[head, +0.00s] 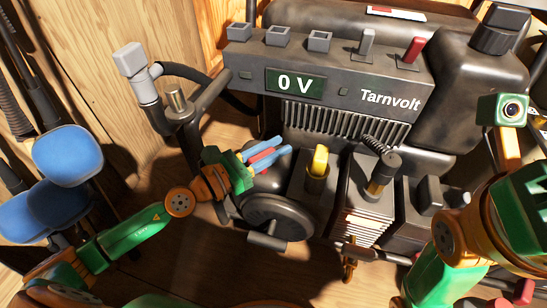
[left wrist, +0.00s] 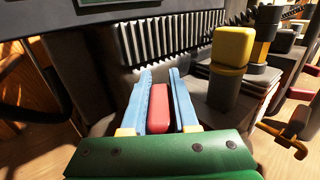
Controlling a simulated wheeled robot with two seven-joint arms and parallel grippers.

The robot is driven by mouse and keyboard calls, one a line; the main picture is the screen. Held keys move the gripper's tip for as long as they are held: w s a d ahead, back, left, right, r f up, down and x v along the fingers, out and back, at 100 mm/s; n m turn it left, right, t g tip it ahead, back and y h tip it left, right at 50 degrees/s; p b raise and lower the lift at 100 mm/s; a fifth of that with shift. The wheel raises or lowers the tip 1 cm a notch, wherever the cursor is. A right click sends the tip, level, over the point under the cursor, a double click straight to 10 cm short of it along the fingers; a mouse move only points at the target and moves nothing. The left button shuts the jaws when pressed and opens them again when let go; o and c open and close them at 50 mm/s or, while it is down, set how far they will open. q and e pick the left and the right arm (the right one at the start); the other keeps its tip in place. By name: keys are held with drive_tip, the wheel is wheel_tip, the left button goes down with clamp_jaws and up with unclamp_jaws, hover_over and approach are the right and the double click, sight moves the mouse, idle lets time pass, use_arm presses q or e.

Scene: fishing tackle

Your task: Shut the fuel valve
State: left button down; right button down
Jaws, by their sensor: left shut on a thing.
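A dark generator marked Tarnvolt (head: 390,98) fills the middle of the head view, with a display (head: 295,83) reading 0 V. My left gripper (head: 274,152) is in front of its left side, with its two blue fingers shut on a red lever-like piece (head: 262,156). The left wrist view shows the red piece (left wrist: 158,110) upright between the fingers. What it joins to is hidden, and no label shows whether it is the fuel valve. My right arm is at the right of the head view, but its fingers do not show.
A yellow-topped post (head: 319,162) stands just right of my left gripper, and a black-topped post (head: 381,175) with a coil stands further right. A round black wheel (head: 280,217) is below the gripper. A red switch (head: 413,50) is on the top panel. Blue-padded things (head: 68,155) stand at far left.

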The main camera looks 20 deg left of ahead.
use_arm(q)
drive_tip(key=shift+h, duration=0.3)
drive_tip(key=c, duration=0.7)
unclamp_jaws()
